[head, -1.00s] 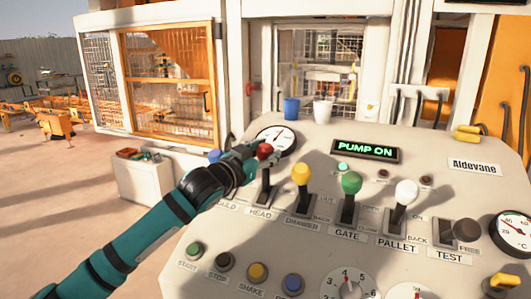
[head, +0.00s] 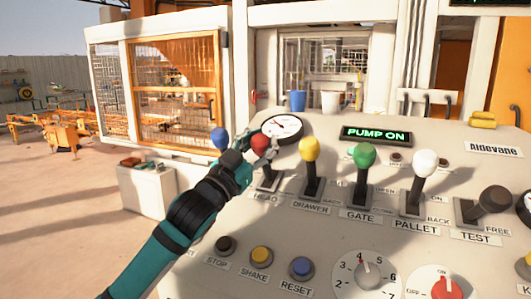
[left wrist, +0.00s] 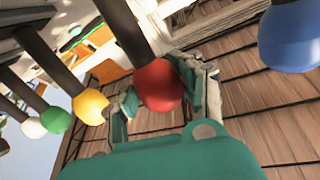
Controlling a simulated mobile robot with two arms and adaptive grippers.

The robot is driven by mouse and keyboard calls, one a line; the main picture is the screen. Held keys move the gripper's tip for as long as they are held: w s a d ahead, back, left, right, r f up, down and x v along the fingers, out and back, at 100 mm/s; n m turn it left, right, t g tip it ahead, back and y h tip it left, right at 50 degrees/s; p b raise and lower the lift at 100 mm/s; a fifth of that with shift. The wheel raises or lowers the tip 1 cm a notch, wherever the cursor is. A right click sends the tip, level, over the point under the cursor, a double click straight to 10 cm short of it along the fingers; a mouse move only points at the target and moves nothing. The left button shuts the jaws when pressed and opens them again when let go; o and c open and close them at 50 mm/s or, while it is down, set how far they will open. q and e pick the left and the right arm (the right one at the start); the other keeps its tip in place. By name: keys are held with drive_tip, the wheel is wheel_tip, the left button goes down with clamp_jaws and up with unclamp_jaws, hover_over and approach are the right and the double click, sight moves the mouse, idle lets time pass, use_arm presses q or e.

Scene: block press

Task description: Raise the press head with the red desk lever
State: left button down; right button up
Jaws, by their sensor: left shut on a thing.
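The press head cannot be made out in these views. My right gripper is not in view.
A blue knob (head: 219,138) stands close left of my gripper. Yellow (head: 309,148), green (head: 364,154), white (head: 425,163) and dark grey (head: 494,199) levers stand to the right. Push buttons and dials lie nearer. A PUMP ON display (head: 376,134) is lit.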

use_arm(q)
drive_tip(key=shift+f, duration=0.1)
drive_tip(key=c, duration=1.5)
unclamp_jaws()
drive_tip(key=o, duration=0.7)
drive_tip(key=shift+a, duration=0.1)
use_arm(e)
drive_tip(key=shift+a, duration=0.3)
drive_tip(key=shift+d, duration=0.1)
use_arm(q)
drive_tip(key=v, duration=1.2)
